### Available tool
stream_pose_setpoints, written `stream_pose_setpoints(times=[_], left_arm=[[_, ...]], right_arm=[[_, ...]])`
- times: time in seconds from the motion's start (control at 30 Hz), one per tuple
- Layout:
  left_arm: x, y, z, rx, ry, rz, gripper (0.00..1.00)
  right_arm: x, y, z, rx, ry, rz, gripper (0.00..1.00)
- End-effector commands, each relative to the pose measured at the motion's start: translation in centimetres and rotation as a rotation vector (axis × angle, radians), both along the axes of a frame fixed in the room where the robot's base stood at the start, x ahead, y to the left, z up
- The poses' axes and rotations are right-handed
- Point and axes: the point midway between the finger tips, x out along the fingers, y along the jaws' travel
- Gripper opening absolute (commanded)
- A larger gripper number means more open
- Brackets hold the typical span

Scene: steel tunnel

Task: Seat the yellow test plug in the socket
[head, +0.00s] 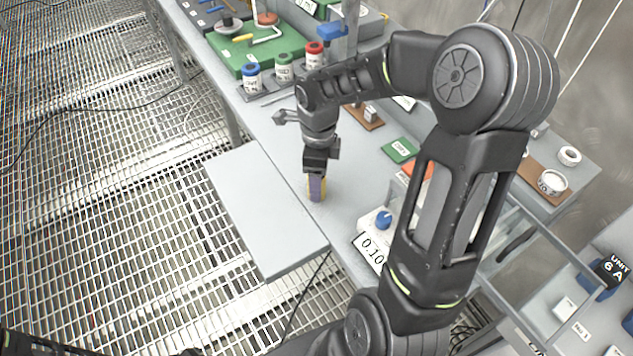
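A small yellow block with a purple strip down its front, which looks like the yellow test plug (323,187), is upright at the left part of the grey bench. My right gripper (317,172) points down directly at its top, with no visible gap between them. The fingers are too small and dark to tell whether they are closed on it or only around it. I cannot tell whether the plug touches the bench. The socket cannot be made out; my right arm covers much of the bench. My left gripper is not in view.
A grey side panel (262,213) juts out left over the grated floor. A box with a blue knob (383,219) and a 0.10 display (373,248) stand near the plug. A clear-railed frame (560,245) is at right.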

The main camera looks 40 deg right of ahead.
Motion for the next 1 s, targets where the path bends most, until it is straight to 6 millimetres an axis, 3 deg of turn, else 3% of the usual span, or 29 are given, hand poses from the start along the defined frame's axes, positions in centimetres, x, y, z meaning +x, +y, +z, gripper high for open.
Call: stream_pose_setpoints(times=[0.67, 1.0], left_arm=[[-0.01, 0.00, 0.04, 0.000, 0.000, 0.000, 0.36], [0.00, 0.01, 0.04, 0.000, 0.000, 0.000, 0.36]], right_arm=[[0.03, -0.02, -0.57, -0.001, -0.002, 0.000, 0.65], [0.03, -0.02, -0.57, -0.001, -0.002, 0.000, 0.37]])
